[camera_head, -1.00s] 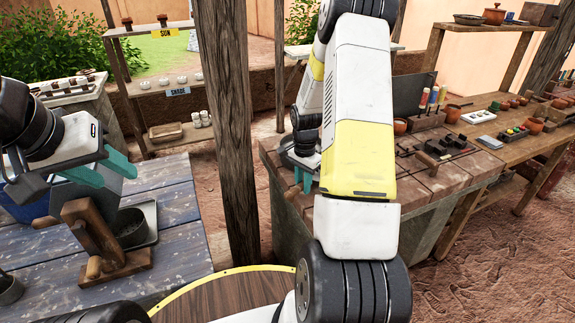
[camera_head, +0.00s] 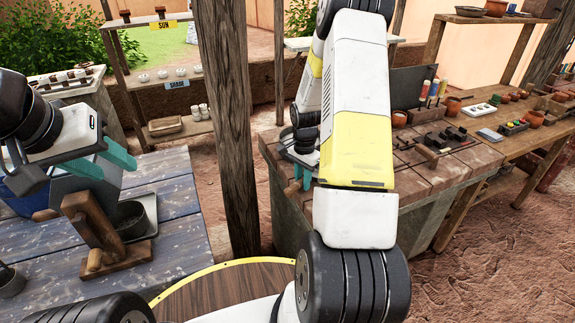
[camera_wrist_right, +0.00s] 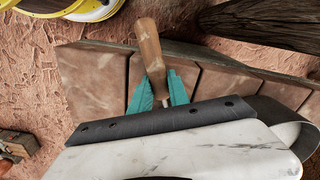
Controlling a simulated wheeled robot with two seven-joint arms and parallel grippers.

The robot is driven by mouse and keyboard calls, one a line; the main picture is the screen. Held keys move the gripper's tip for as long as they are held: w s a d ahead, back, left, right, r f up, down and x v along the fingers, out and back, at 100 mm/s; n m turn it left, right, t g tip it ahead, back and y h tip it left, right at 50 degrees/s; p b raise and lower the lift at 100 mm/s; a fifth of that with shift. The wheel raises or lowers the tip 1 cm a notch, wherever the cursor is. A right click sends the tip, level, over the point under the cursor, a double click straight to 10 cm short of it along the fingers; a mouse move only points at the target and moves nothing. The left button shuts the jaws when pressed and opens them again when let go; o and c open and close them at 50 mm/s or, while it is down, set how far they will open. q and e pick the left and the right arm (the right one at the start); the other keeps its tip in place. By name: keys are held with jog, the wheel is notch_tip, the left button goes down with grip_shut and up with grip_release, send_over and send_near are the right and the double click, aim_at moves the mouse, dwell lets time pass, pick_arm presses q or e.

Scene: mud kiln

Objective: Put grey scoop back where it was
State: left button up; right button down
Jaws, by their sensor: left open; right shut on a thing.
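My right gripper (camera_wrist_right: 158,90) is shut on a wooden handle (camera_wrist_right: 148,45), which sticks out beyond the teal fingers over the brick-topped bench. A short metal neck shows between the fingers; the rest of the held tool, apparently the grey scoop, is hidden by my wrist. In the head view, my right arm largely covers this gripper (camera_head: 298,178), with the wooden handle (camera_head: 291,189) below it at the bench's left edge. My left gripper (camera_head: 102,162) is open and appears empty, above the blue plank table, its teal fingers apart in front of a grey panel.
The blue plank table (camera_head: 180,215) carries a wooden stand (camera_head: 97,235) and a dark dish. A wooden post (camera_head: 232,130) stands between it and the brick-topped bench (camera_head: 440,175). Tools and pots crowd the bench's back and right. Reddish ground (camera_head: 500,250) is open at right.

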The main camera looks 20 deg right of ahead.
jog(key=shift+f, duration=0.3)
jog(key=c, duration=1.2)
grip_release()
jog(key=shift+o, duration=0.2)
notch_tip(320, 180, up, 8)
jog(key=shift+r, duration=0.1)
jog(key=s+a+r+n+t, duration=0.2)
jog(key=s+a+r+n, duration=0.15)
jog(key=r, duration=0.55)
jog(key=s+a+r+n+t, duration=0.15)
jog(key=s+a+r, duration=0.25)
jog(key=r, duration=0.5)
jog(key=s+a+r+n+t+y, duration=0.1)
jog(key=s+a+r+n, duration=0.2)
jog(key=s, duration=0.4)
jog(key=s+a+r+n+t+y, duration=0.1)
jog(key=s+a+r+n, duration=0.2)
jog(key=s, duration=0.4)
jog(key=shift+s+a+r+n+t, duration=0.25)
jog(key=shift+a+r+n+t, duration=0.15)
jog(key=shift+r+n, duration=0.55)
